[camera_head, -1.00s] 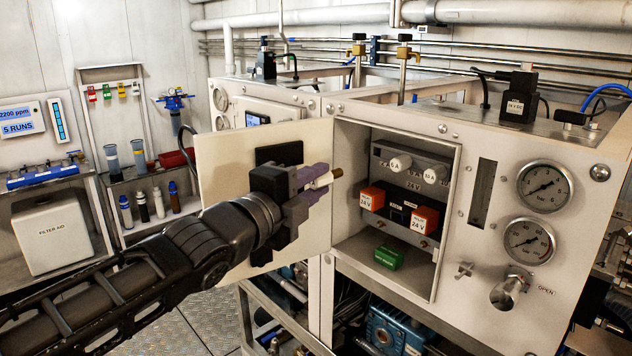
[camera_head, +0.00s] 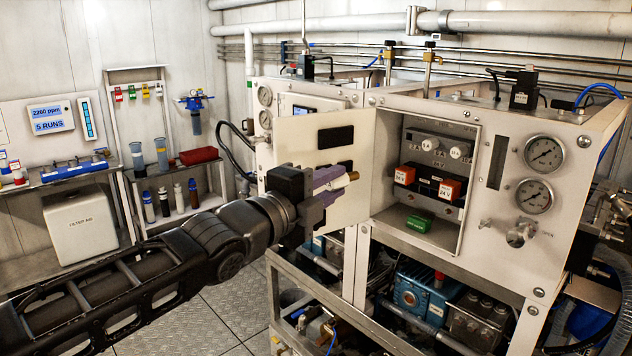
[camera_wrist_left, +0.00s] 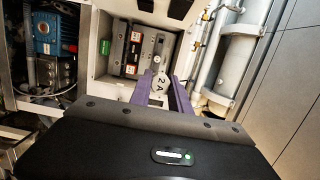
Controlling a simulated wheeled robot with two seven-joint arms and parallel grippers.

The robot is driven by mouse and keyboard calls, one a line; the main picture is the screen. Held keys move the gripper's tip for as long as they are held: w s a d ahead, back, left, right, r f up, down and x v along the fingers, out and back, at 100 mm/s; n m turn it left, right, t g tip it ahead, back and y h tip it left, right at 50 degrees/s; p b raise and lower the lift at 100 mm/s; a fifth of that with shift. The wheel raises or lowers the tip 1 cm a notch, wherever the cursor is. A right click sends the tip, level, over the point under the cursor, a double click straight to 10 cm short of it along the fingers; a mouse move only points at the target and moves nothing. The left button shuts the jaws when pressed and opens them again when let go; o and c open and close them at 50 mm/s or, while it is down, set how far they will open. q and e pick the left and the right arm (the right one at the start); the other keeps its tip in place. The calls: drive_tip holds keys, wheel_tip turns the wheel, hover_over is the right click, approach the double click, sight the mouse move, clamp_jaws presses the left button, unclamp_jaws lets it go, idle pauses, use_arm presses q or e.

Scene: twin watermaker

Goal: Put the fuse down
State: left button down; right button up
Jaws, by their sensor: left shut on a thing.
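The fuse (camera_head: 341,184) is a pale cylinder with a brass end, held between the purple fingers of my left gripper (camera_head: 333,189). In the left wrist view the fuse (camera_wrist_left: 160,87) reads "2 A" and sits between the fingers of the gripper (camera_wrist_left: 162,92). The gripper is shut on it, in the air in front of the cabinet's open door (camera_head: 370,207). It touches nothing else that I can see. My right gripper is not in view.
The open cabinet (camera_head: 468,240) holds round white fuse ends (camera_head: 457,152), orange 24 V blocks (camera_head: 450,190) and a green block (camera_head: 419,223). A side shelf at left carries bottles, cylinders and a red tray (camera_head: 198,156). The floor (camera_head: 225,312) beside the frame is clear.

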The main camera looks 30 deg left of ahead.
use_arm(q)
drive_tip(key=w+d+f, duration=0.3)
drive_tip(key=w+f, duration=0.1)
drive_tip(key=f, duration=0.3)
drive_tip(key=w+d+f, duration=0.4)
drive_tip(key=w+f, duration=0.1)
drive_tip(key=f, duration=0.1)
drive_tip(key=w+d+f+n+y, duration=0.1)
drive_tip(key=d+f+n+y, duration=0.15)
drive_tip(key=f, duration=1.35)
drive_tip(key=s+d+f, duration=0.3)
drive_tip(key=d, duration=0.2)
drive_tip(key=s+d+f, duration=0.3)
drive_tip(key=d, duration=0.3)
drive_tip(key=shift+m, duration=0.35)
